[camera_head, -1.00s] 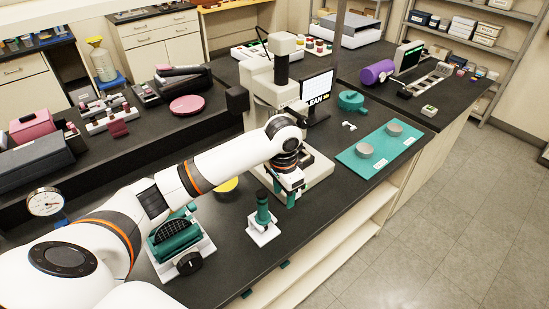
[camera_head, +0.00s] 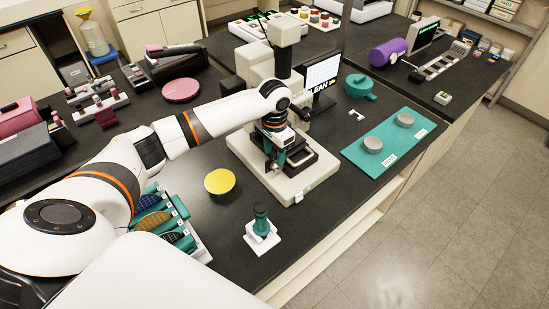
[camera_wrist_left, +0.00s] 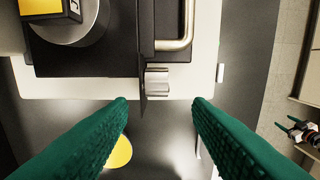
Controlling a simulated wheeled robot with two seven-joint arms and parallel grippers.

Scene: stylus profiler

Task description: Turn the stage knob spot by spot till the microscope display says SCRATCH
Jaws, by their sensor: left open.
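The microscope (camera_head: 285,65) stands on a pale base, partly behind my left arm. Its display (camera_head: 322,72) shows a word ending in "LEAN"; the first letter is partly covered. My left gripper (camera_head: 280,158) points down at the dark stage (camera_head: 300,160), with teal fingers. In the left wrist view, the silver ribbed stage knob (camera_wrist_left: 158,80) sticks out from the stage edge beside a thin dark plate. The open fingers (camera_wrist_left: 160,104) are on either side of the knob's line, apart from it, with nothing between their tips. The knob is not clear in the head view.
A yellow disc (camera_head: 220,181) lies left of the microscope base. A teal-topped stand (camera_head: 262,228) is in front. A teal mat (camera_head: 389,141) with two grey discs lies to the right. A slotted rack (camera_head: 165,215) is beside my left arm.

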